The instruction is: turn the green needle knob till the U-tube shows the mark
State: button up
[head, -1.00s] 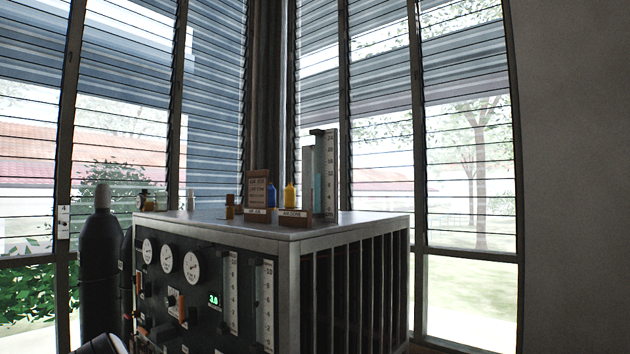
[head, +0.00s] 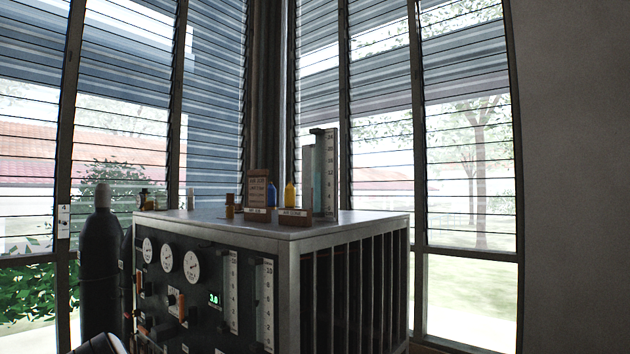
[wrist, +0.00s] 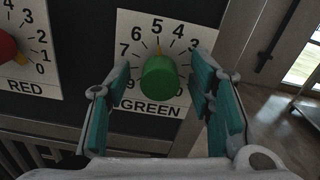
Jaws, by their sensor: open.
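The green needle knob (wrist: 160,77) is in the middle of the wrist view, on a white numbered dial marked GREEN (wrist: 150,107). Its yellow pointer is close to the 5. My gripper (wrist: 163,95) is open, with one teal finger pad on each side of the knob and gaps visible between pads and knob. The U-tube (head: 319,165) stands upright on the cabinet top in the head view, beside a white scale (head: 330,170). Its pale blue column reaches high up the scale. The mark cannot be made out at this size.
A red knob (wrist: 6,46) with its own dial is left of the green one. The cabinet (head: 220,235) carries round gauges (head: 193,266) and a green digital readout (head: 214,298). Small bottles stand on top. A dark gas cylinder (head: 101,265) stands left of it.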

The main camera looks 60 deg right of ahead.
jog(key=v, duration=0.6)
jog(key=shift+a, duration=0.35)
jog(key=v, duration=1.2)
dwell(1.1)
